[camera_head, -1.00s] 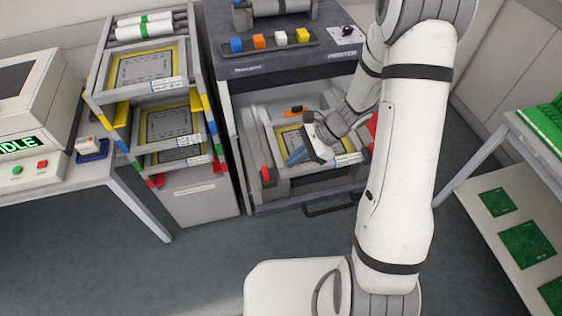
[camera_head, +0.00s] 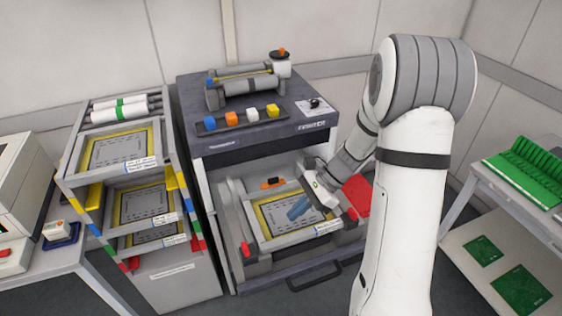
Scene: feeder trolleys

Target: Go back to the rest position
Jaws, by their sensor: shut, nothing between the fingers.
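My gripper (camera_head: 298,208) hangs over the open printer bay at the end of my white arm. Its blue-grey fingers are shut with nothing between them. Below it, a framed stencil (camera_head: 262,216) with a yellow border lies in the bay of the printer (camera_head: 260,135). My gripper covers part of the stencil, and I cannot tell whether it touches it. My forearm hides part of the bay's right side.
A rack (camera_head: 70,180) with several framed stencils stands to the left of the printer. A table (camera_head: 475,170) with green boards stands at the right. A drawer handle (camera_head: 313,277) sticks out at the printer's front. A bench is at the far left.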

